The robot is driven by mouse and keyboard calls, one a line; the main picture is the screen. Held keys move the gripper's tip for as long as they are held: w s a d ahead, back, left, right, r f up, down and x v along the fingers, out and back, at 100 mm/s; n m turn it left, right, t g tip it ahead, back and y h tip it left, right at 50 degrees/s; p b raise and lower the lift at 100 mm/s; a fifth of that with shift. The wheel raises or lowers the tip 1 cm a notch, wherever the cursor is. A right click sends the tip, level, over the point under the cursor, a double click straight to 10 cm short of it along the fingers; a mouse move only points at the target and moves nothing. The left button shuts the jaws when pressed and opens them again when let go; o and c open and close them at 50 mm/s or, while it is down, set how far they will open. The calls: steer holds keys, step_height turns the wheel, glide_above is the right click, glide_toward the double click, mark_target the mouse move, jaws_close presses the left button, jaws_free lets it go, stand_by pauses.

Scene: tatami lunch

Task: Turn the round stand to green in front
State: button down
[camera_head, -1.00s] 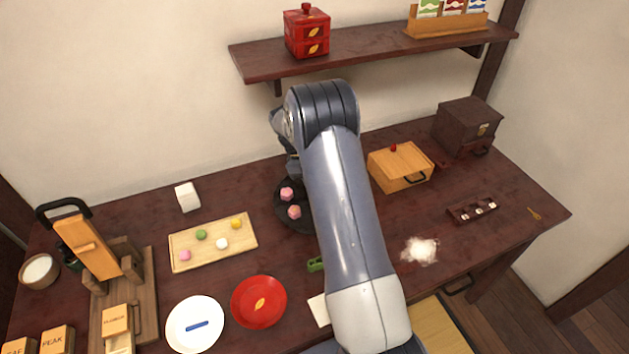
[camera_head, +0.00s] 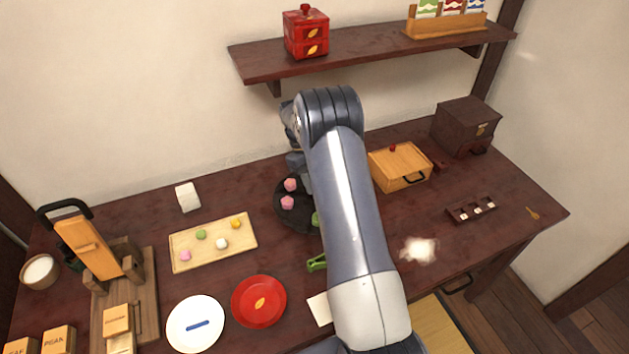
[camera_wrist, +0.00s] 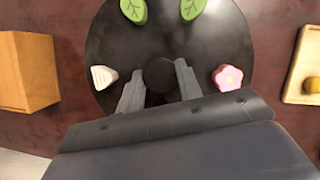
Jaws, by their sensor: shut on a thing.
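The round stand (camera_wrist: 160,35) is a dark disc with a dark centre knob (camera_wrist: 160,74). My gripper (camera_wrist: 159,80) is shut on this knob, one finger on each side. Two green leaf sweets (camera_wrist: 133,9) (camera_wrist: 192,8) lie at the top of the wrist view, the stand's front side. A white sweet (camera_wrist: 103,76) is at its left and a pink flower sweet (camera_wrist: 228,77) at its right there. In the head view the stand (camera_head: 281,214) is partly hidden by my arm; two pink sweets (camera_head: 290,184) (camera_head: 287,202) and part of a green one (camera_head: 316,219) show.
A wooden tray (camera_head: 181,262) with small sweets lies left of the stand. A wooden box (camera_head: 400,166) stands to its right. A green clip-like object (camera_head: 316,263) and a red plate (camera_head: 259,318) lie in front. A shelf (camera_head: 375,54) hangs behind.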

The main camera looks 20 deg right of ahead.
steer(key=shift+m, duration=0.3)
stand_by(0.5)
steer(key=c, duration=1)
jaws_free()
steer(key=shift+o, duration=0.2)
